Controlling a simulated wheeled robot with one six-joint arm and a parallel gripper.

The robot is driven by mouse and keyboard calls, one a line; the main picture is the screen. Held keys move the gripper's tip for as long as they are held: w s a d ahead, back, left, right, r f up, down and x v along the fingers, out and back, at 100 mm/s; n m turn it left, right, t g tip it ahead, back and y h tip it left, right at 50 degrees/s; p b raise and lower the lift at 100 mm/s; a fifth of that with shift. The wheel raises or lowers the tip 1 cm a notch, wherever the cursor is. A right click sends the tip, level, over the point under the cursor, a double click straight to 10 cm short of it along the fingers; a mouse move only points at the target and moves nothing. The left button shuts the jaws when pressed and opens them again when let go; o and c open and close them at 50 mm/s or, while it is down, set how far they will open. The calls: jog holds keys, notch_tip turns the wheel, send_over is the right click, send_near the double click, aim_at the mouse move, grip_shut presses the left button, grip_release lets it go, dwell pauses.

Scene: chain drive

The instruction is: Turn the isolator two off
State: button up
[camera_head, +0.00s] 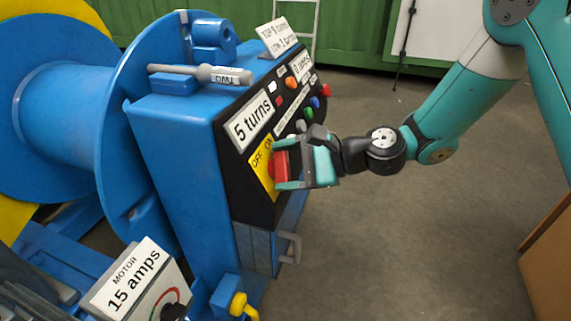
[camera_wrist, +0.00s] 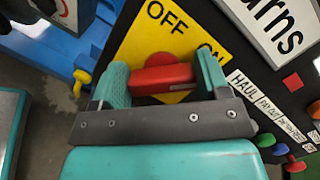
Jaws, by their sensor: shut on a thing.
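The isolator is a red rotary handle (camera_wrist: 162,78) on a yellow plate (camera_wrist: 130,45) marked OFF and ON, on the black front panel of a blue machine. In the head view the red handle (camera_head: 281,165) shows between my fingers. My gripper (camera_wrist: 162,82) is shut on the red handle, with one finger on each side of it. In the wrist view the handle lies across the picture, its right end toward the ON label, which a finger partly covers. The OFF label is above the handle. My gripper also shows in the head view (camera_head: 284,168).
Coloured buttons (camera_head: 308,111) and a "5 turns" sign (camera_head: 252,120) are on the panel beside my gripper. A metal handle (camera_head: 290,249) sticks out below. A motor box (camera_head: 125,277) reading 15 amps stands at lower left.

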jog(key=n+g+p, duration=0.1)
jog(key=n, duration=0.3)
jog(key=shift+s+n+h, duration=0.1)
jog(key=shift+n+h, duration=0.2)
jog(key=shift+h, duration=0.1)
jog(key=n+p, duration=0.1)
jog(key=n, duration=0.3)
jog(key=shift+f+h, duration=0.2)
jog(key=shift+h, duration=0.2)
jog(key=n, duration=0.2)
jog(key=n+h, duration=0.1)
jog(key=n, duration=0.1)
jog(key=shift+d+f+n, duration=0.15)
jog(key=shift+f+n, duration=0.05)
jog(key=shift+n, duration=0.2)
jog(key=n+h+b, duration=0.1)
jog(key=n, duration=0.3)
jog(key=shift+f, duration=0.1)
jog(key=shift+d, duration=0.1)
jog(key=o, duration=0.9)
jog(key=shift+o, duration=0.2)
